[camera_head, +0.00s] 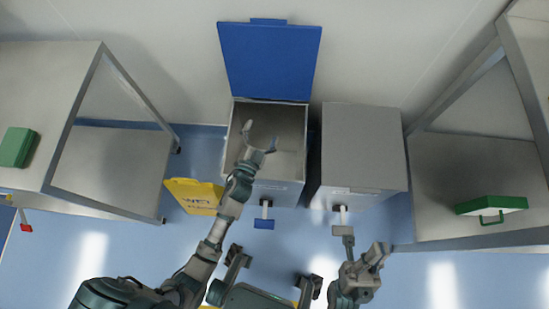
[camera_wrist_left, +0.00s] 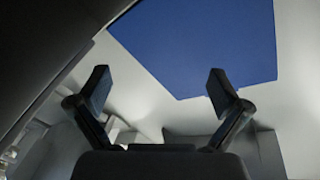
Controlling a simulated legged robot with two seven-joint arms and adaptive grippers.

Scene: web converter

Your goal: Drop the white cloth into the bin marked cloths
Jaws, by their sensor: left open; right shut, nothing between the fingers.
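No white cloth shows in either view. A grey bin (camera_head: 232,150) stands at the back wall with its blue lid (camera_head: 270,60) raised; I cannot read a cloths marking on it. My left gripper (camera_head: 260,138) is over this bin's mouth, its fingers spread and empty. In the left wrist view the left gripper (camera_wrist_left: 158,80) is open, with the blue lid (camera_wrist_left: 215,45) beyond it. The bin's inside is shaded, and its floor looks bare where it shows. My right gripper (camera_head: 362,255) is shut and empty, low in front of the second bin.
A second grey bin (camera_head: 362,145) with a closed lid stands to the right. A blue pedal (camera_head: 264,224) juts out below the open bin. A yellow wet-floor sign (camera_head: 194,196) stands left. Steel tables hold a green box (camera_head: 17,147) and a green-topped case (camera_head: 491,205).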

